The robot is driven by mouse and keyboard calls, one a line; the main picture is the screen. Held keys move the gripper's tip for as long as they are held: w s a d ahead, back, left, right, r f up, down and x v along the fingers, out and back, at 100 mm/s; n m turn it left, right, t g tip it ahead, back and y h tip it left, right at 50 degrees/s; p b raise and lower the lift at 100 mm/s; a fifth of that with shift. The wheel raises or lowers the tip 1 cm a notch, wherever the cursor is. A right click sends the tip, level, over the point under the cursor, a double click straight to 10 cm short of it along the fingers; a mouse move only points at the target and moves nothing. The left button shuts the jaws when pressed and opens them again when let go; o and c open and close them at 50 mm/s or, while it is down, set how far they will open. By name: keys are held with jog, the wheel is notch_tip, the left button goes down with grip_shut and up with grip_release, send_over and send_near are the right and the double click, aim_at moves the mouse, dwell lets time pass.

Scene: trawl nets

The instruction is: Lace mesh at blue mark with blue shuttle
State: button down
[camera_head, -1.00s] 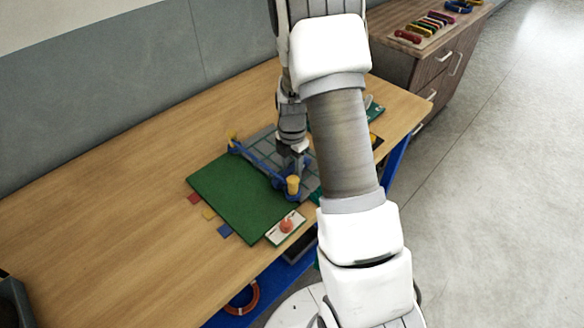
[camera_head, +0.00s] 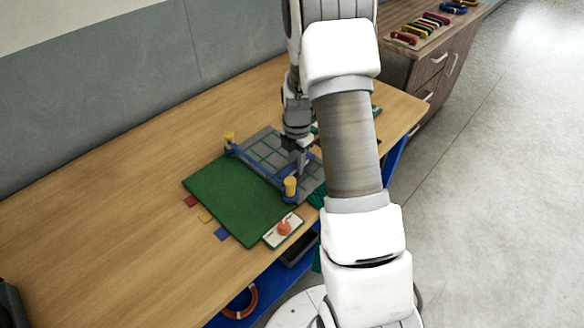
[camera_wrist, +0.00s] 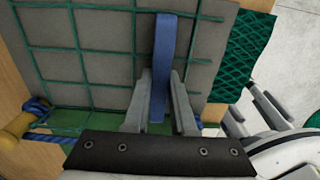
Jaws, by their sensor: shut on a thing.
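My gripper (camera_wrist: 160,88) is shut on the blue shuttle (camera_wrist: 164,48), which points away from the wrist between the two fingers. In the head view my gripper (camera_head: 301,168) is low over the grey board near the front yellow post. The green mesh (camera_wrist: 86,50) spreads over the grey board, and the shuttle lies across its lines in the wrist view. I cannot tell whether the shuttle touches the mesh. A blue tab (camera_head: 222,234) shows at the green mat's edge. No blue mark on the mesh itself is clear.
A blue rope (camera_head: 258,167) runs between two yellow posts (camera_head: 290,186) beside the green mat (camera_head: 236,200). A red button on a white base (camera_head: 284,228) sits near the table's front edge. Coloured shuttles (camera_head: 432,22) lie on the back-right cabinet. The table's left side is clear.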

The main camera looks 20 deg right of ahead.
jog(key=shift+d, duration=0.1)
jog(key=shift+r+p, duration=2.55)
jog(key=shift+r, duration=1.6)
jog(key=s+a+b, duration=0.1)
jog(key=s+a, duration=0.2)
jog(key=a, duration=0.5)
jog(key=s+a, duration=0.3)
jog(key=a, duration=0.5)
jog(key=shift+s+b, duration=0.25)
jog(key=shift+b, duration=0.1)
